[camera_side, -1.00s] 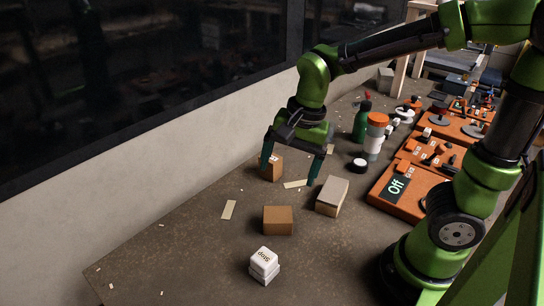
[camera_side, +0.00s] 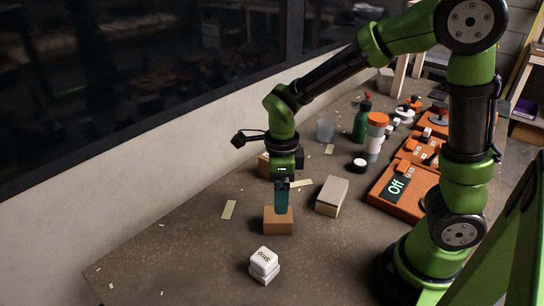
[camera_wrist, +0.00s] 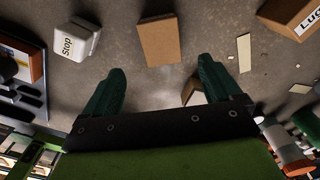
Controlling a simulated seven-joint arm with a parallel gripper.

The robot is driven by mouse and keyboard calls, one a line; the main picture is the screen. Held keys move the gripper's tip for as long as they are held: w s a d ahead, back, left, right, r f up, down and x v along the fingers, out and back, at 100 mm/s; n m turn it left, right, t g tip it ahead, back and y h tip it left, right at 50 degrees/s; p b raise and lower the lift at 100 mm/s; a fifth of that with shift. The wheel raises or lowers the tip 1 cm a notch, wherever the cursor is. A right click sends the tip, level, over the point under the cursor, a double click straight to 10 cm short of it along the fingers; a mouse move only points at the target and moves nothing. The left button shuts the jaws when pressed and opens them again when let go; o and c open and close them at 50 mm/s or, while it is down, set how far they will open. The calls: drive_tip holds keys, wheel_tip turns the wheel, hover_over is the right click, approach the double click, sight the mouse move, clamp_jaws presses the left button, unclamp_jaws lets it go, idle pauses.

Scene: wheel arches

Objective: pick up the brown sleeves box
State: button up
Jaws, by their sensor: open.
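A plain brown box (camera_side: 278,221) sits on the worktop near the front; no "sleeves" lettering is readable on the faces I see. In the wrist view the brown box (camera_wrist: 158,41) lies beyond my fingertips, roughly centred between them. My gripper (camera_side: 281,211) points down, and in the side view its teal fingers overlap the box's top edge. In the wrist view my gripper (camera_wrist: 158,78) is open, with nothing between its fingers. How high the fingertips are above the box is hard to tell.
A white Stop block (camera_side: 264,263) stands in front. A beige box (camera_side: 332,195) is at right, and a labelled brown box (camera_side: 263,162) is behind my gripper, partly hidden. Orange trays (camera_side: 402,187), bottles and a clear cup (camera_side: 325,130) stand farther back. The front left worktop is mostly clear.

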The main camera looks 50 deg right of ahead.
sight(278, 217)
drive_tip(key=f, duration=1)
drive_tip(key=shift+w+a, duration=0.1)
drive_tip(key=shift+w, duration=0.15)
drive_tip(key=c, duration=1.1)
